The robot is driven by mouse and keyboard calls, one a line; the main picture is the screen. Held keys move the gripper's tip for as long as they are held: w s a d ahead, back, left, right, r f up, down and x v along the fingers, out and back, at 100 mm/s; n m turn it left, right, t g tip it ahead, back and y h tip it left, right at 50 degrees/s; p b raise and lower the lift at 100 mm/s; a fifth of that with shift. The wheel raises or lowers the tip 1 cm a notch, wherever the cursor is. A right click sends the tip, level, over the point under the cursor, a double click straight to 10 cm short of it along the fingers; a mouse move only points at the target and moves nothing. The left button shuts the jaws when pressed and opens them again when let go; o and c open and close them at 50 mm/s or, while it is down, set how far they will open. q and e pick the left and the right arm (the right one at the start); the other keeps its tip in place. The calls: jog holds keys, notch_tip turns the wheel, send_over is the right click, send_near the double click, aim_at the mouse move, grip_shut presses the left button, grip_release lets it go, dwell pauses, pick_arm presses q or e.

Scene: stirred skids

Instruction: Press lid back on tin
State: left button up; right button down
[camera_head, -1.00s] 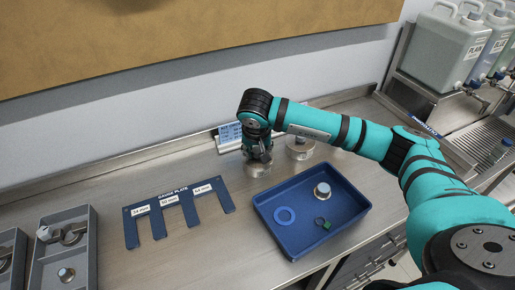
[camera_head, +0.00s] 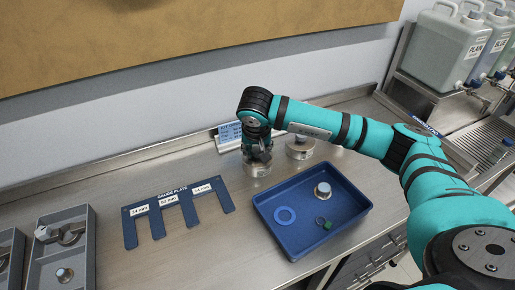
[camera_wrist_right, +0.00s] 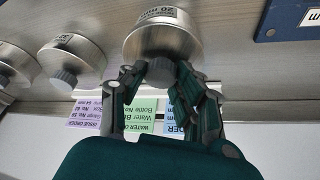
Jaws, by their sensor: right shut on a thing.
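A round silver tin (camera_head: 257,171) stands on the steel counter, left of the blue tray's far corner. My right gripper (camera_head: 258,156) points down over it. In the right wrist view the tin (camera_wrist_right: 150,36) carries a label reading 20 mm, and a grey knob (camera_wrist_right: 161,72) rises from its lid face. The fingers of my right gripper (camera_wrist_right: 161,80) are closed around that knob. I cannot tell whether the lid is fully seated, as the seam is not clear. My left gripper is not in view.
Another silver tin (camera_head: 300,151) stands close to the right; the wrist view shows a further one (camera_wrist_right: 12,66). A blue tray (camera_head: 285,240) holds a ring and small parts. A blue gauge plate (camera_head: 160,207) and grey bins (camera_head: 88,250) lie left. Cards stand behind.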

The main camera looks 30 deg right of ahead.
jog(key=shift+f+b, duration=0.2)
jog(key=shift+b, duration=0.35)
dwell(1.2)
dwell(0.3)
jog(key=shift+c, duration=2)
grip_release()
jog(key=shift+r, duration=0.1)
jog(key=shift+r+p, duration=1.9)
jog(key=shift+r, duration=1.55)
grip_shut()
